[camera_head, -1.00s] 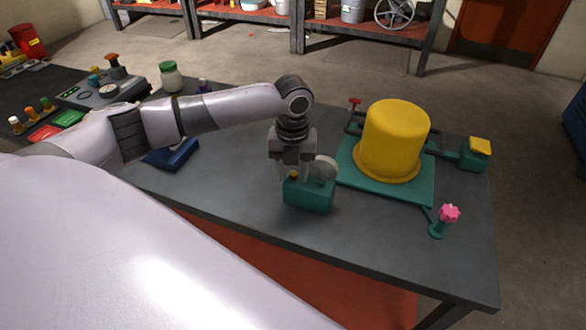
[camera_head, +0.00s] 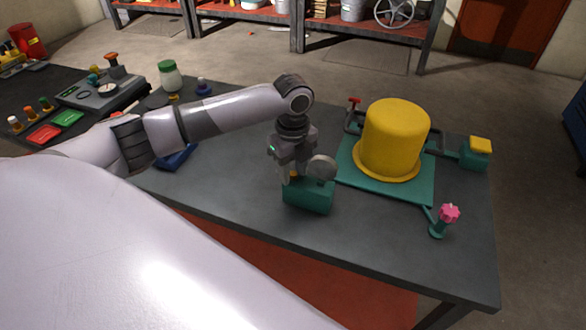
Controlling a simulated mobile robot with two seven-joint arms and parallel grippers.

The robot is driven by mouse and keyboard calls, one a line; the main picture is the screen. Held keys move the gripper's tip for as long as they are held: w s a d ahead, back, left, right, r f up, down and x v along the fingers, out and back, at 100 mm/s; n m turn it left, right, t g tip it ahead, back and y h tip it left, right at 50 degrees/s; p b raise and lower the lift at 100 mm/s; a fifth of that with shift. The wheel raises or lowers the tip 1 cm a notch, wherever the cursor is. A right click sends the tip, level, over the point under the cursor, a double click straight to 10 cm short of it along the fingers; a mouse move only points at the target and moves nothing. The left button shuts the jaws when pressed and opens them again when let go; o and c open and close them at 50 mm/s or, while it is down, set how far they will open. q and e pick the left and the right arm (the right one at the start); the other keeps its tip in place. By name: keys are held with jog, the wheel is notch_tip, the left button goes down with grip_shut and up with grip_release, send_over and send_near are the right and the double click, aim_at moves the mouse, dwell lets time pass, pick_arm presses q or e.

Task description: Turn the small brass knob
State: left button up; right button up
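A green box (camera_head: 308,197) stands on the grey workbench, with a round grey disc (camera_head: 322,167) on its upper right. The small brass knob (camera_head: 294,175) shows as a yellowish spot at the top left of this box, largely hidden by my gripper. My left gripper (camera_head: 290,178) points down with its fingertips at the knob. The fingers are small and partly overlap, so I cannot tell whether they grip the knob. My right gripper is out of view.
A yellow dome (camera_head: 394,140) on a green base (camera_head: 405,190) stands right of the box, with a pink knob (camera_head: 449,213), a red handle (camera_head: 354,101) and a yellow-topped block (camera_head: 478,153) around it. Bare workbench (camera_head: 370,240) lies in front. A white jar (camera_head: 169,75) stands at the back left.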

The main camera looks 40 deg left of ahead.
pick_arm(q)
jog(key=shift+s+d+f, duration=0.2)
jog(key=shift+d+f, duration=0.1)
jog(key=shift+f, duration=0.05)
grip_shut()
